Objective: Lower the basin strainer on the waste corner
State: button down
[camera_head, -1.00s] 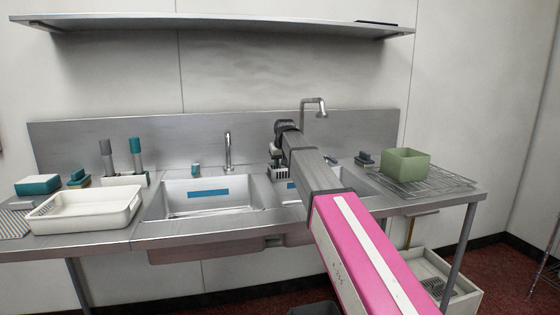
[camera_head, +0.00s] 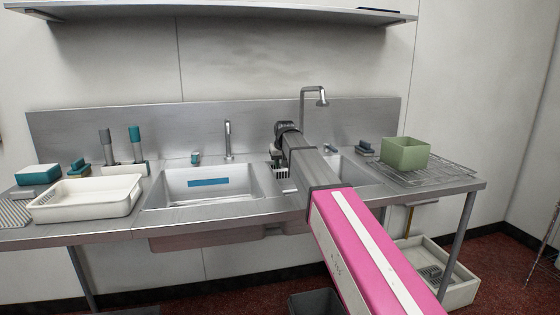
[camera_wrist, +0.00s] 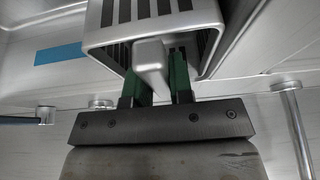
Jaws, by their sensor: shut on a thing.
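The basin strainer is a pale metal basket with dark slots. In the wrist view the strainer (camera_wrist: 205,20) fills the top, its slotted faces turned toward the camera. My gripper (camera_wrist: 156,75) has its green fingers shut on the strainer's grey tab. In the head view the strainer (camera_head: 282,172) shows just left of my arm, over the sinks, partly hidden by the arm. I cannot tell whether it touches the metal below. The right sink basin (camera_head: 352,172) is partly covered by my arm. No marked waste corner can be made out.
The left sink basin (camera_head: 210,200) holds a blue strip. A white tray (camera_head: 85,212), brushes and sponges stand at the left. A green tub (camera_head: 405,154) sits on a wire rack (camera_head: 445,175) at the right. A tall tap (camera_head: 312,98) rises behind my arm.

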jog(key=shift+f, duration=4.2)
jog(key=shift+f, duration=0.6)
jog(key=c, duration=0.9)
grip_release()
jog(key=v, duration=1)
jog(key=shift+s+r, duration=0.15)
jog(key=shift+r, duration=0.2)
